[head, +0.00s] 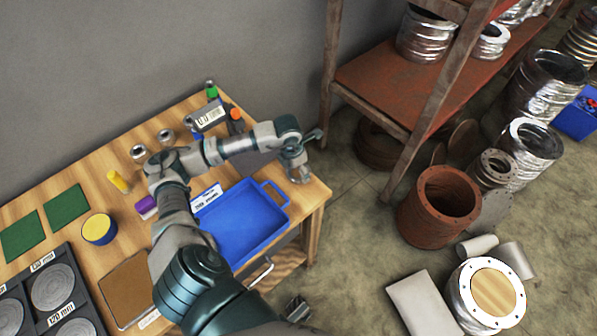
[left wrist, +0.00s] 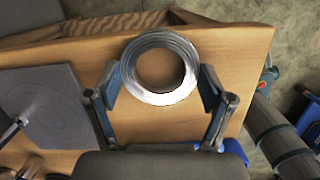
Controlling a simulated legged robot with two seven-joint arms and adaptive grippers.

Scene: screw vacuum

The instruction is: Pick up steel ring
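The steel ring (left wrist: 160,68) is a shiny, round, ribbed metal ring near the edge of the wooden table, seen in the left wrist view. In the head view it shows only as a small grey piece (head: 299,176) at the table's right corner, partly hidden by my gripper. My left gripper (left wrist: 160,84) is open, with one finger on each side of the ring. Narrow gaps seem to show between fingers and ring. It also shows in the head view (head: 302,152) above the corner. A small grey part at the bottom edge may be my right gripper (head: 297,308); its fingers are unclear.
A blue tray (head: 243,222) lies on the wooden table left of the gripper. A rusty shelf (head: 385,88) and metal pipes stand right of the table. Floor separates table and shelf.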

